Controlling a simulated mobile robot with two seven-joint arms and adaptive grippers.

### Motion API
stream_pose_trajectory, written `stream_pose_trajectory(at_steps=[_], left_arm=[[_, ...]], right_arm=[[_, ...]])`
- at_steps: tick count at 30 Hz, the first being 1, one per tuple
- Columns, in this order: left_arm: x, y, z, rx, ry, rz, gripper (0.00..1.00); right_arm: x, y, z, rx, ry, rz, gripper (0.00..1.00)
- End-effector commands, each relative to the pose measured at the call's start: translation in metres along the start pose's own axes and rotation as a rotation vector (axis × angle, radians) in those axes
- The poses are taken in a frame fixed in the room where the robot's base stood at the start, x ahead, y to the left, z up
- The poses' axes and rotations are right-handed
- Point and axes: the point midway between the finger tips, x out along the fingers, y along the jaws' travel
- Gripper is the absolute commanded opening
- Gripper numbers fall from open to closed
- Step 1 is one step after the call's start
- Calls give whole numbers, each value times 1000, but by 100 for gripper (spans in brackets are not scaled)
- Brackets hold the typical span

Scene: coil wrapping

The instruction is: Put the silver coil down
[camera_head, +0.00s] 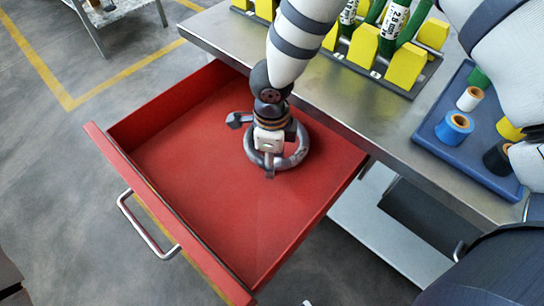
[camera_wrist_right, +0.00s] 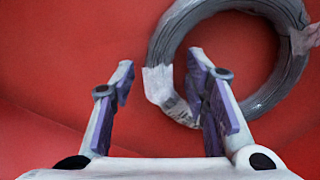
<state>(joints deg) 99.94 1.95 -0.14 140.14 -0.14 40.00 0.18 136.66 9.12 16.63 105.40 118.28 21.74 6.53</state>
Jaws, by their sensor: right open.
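The silver coil (camera_head: 301,150) lies on the red floor of the open drawer (camera_head: 180,180). In the right wrist view the coil (camera_wrist_right: 290,75) is a grey wire ring with white bands, at the upper right. My right gripper (camera_head: 253,147) is over the coil's left part in the head view. In the right wrist view my right gripper (camera_wrist_right: 161,63) is open, with the ring's left side and a white band between its fingers. The right-hand finger covers part of the ring. Whether a finger touches the coil cannot be told. My left gripper is not in view.
A steel table (camera_head: 350,120) stands behind the drawer. It carries a rack with yellow blocks (camera_head: 405,66) and green rolls, and a blue tray (camera_head: 430,133) with several small rolls. The drawer's front has a metal handle (camera_head: 145,228). The drawer's near floor is clear.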

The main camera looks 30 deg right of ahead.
Motion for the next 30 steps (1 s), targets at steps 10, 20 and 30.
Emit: stream_pose_trajectory(at_steps=[10, 20, 30], left_arm=[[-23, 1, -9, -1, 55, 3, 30], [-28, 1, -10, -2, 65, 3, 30], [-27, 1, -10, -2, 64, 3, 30]], right_arm=[[-94, -2, 1, 3, -10, -7, 42], [-118, 0, 0, 1, -2, -1, 42], [-117, 0, 0, 1, -2, -1, 42]])
